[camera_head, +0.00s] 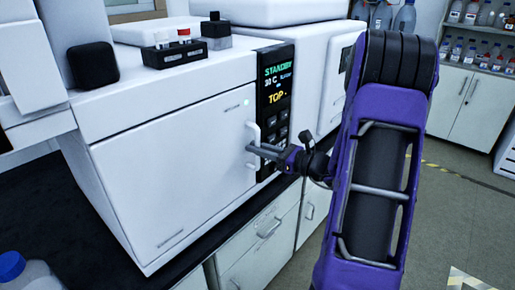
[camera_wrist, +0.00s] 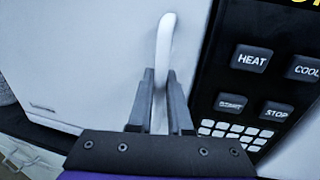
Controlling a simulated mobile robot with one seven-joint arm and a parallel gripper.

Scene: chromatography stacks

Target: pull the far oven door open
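A white oven door (camera_head: 170,175) stands closed on the front of a boxy white unit in the head view. Its vertical white handle (camera_head: 253,143) is at the door's right edge, beside the dark control panel. My gripper (camera_head: 252,156) reaches in from the right with its fingertips at the handle. In the wrist view, the two grey fingers of my gripper (camera_wrist: 160,88) stand apart, one on each side of the handle (camera_wrist: 165,45). A gap shows between the fingers around the handle's lower part. The wrist view also shows the door (camera_wrist: 85,60) at left.
The control panel (camera_head: 276,95) reads STANDBY and TOP. A black vial rack (camera_head: 174,52) and a dark bottle (camera_head: 215,27) stand on top of the unit. A blue-capped bottle (camera_head: 25,272) is at the front left. Drawers (camera_head: 262,245) lie below the bench.

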